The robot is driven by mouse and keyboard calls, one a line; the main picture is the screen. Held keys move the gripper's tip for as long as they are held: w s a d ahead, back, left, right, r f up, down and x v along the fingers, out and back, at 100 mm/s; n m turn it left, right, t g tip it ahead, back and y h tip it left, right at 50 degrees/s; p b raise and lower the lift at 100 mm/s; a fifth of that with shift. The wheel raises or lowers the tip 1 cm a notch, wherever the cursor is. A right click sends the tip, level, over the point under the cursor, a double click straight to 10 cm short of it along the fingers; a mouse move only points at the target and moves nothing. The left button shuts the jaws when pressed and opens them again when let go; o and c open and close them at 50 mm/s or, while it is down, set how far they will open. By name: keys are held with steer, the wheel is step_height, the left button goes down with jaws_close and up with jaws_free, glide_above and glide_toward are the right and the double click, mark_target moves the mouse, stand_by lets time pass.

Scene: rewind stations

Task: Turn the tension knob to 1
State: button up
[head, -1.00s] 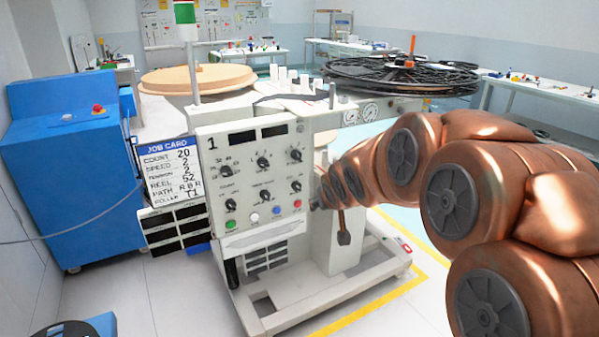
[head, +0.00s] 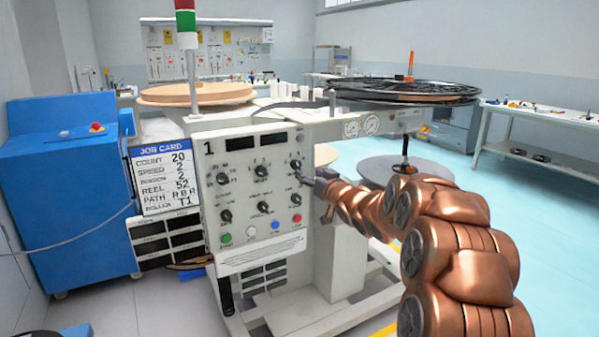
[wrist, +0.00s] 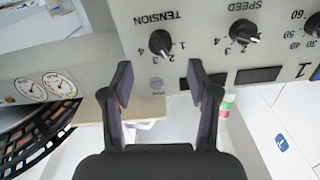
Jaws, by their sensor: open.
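The tension knob (wrist: 160,42) is a black pointer knob on the pale control panel, shown upside down in the wrist view under the label TENSION. In the head view the tension knob (head: 296,166) is at the panel's top right. Its pointer reading is too small to be sure of. My gripper (wrist: 160,78) is open, its two dark fingers spread to either side of the knob's line, with nothing between them. In the head view my gripper (head: 304,181) is close to the knob, at its lower right; contact cannot be told.
The speed knob (wrist: 243,32) is beside the tension knob. A job card (head: 164,177) reads speed 2; its tension line is blurred. Other knobs and coloured buttons fill the lower panel. A black reel (head: 405,92) overhangs behind my arm. Open floor lies at right.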

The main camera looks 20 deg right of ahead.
mark_target(299, 168)
steer(key=shift+w+a+f, duration=0.1)
steer(key=shift+w+a, duration=0.1)
steer(key=shift+w, duration=0.9)
steer(key=shift+w+a+r, duration=0.1)
steer(key=shift+w+a, duration=0.15)
steer(key=shift+w, duration=0.9)
steer(key=shift+w+a+f, duration=0.1)
steer(key=shift+w+a, duration=0.1)
steer(key=shift+w, duration=0.9)
jaws_close()
